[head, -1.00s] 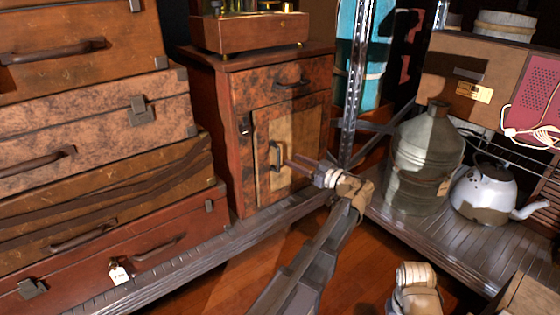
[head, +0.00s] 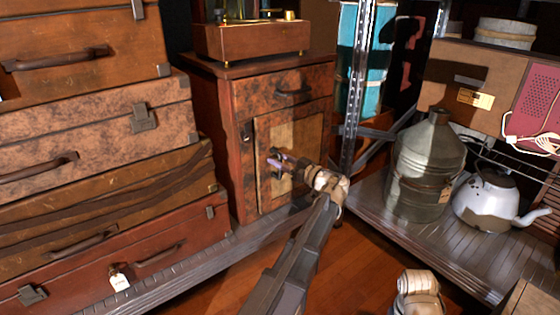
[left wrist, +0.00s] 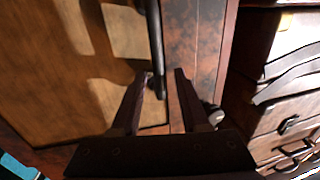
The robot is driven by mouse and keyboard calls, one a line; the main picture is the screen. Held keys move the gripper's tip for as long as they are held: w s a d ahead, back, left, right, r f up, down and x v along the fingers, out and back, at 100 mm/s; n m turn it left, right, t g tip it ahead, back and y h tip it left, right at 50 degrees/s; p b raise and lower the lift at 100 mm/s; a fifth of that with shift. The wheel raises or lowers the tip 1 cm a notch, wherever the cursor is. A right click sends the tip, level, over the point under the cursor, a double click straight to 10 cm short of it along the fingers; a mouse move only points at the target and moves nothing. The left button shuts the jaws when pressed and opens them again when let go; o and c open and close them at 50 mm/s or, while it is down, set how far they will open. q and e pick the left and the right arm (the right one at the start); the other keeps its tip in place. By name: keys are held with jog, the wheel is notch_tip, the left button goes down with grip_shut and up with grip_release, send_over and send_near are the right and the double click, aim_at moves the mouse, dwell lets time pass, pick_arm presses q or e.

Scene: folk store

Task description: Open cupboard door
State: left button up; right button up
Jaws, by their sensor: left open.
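The cupboard (head: 242,165) is a reddish-brown wooden cabinet with a drawer above.
Stacked suitcases (head: 95,190) stand close at the left. A metal shelf post (head: 352,95) rises right of the cupboard. A metal jug (head: 425,165) and a white kettle (head: 487,200) stand on the right shelf. Wooden floor (head: 350,255) in front is free.

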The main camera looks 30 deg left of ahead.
pick_arm(q)
grip_shut()
dwell(1.3)
